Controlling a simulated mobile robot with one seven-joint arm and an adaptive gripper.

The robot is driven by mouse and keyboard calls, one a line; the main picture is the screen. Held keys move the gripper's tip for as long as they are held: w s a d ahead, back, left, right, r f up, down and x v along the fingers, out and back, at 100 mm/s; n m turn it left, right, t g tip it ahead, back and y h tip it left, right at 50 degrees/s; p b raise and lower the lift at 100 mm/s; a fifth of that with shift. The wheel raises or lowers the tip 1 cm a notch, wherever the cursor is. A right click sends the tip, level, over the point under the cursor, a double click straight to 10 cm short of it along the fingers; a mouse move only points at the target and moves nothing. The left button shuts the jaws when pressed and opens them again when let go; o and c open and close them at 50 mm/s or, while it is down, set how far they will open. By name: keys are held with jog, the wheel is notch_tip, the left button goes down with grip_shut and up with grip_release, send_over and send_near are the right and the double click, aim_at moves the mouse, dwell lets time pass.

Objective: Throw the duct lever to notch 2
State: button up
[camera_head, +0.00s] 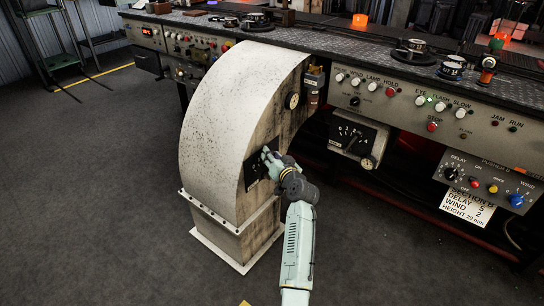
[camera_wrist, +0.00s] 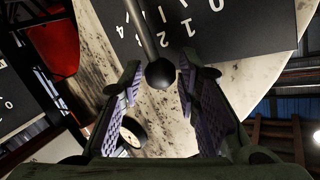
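The duct (camera_head: 225,110) is a curved, stained off-white housing on a bolted foot, in the middle of the head view. A dark plate (camera_head: 251,178) is on its side, partly hidden by my gripper (camera_head: 268,156). In the wrist view, the duct lever is a grey rod (camera_wrist: 143,28) ending in a black ball knob (camera_wrist: 160,73). Behind it is the dark plate (camera_wrist: 235,25) with white digits, 1 and 2 among them. My gripper (camera_wrist: 160,85) has its purple-padded fingers apart, one on each side of the knob, with narrow gaps seen. The notch the lever stands at cannot be told.
A long control bench (camera_head: 330,45) with lamps and knobs runs behind the duct. A dial box (camera_head: 357,137) hangs right of the duct, and a white paper card (camera_head: 467,207) hangs farther right. The dark floor (camera_head: 90,200) left of the duct is clear.

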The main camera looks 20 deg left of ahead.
jog(key=shift+o, duration=1.4)
jog(key=shift+s, duration=0.1)
jog(key=v, duration=1.2)
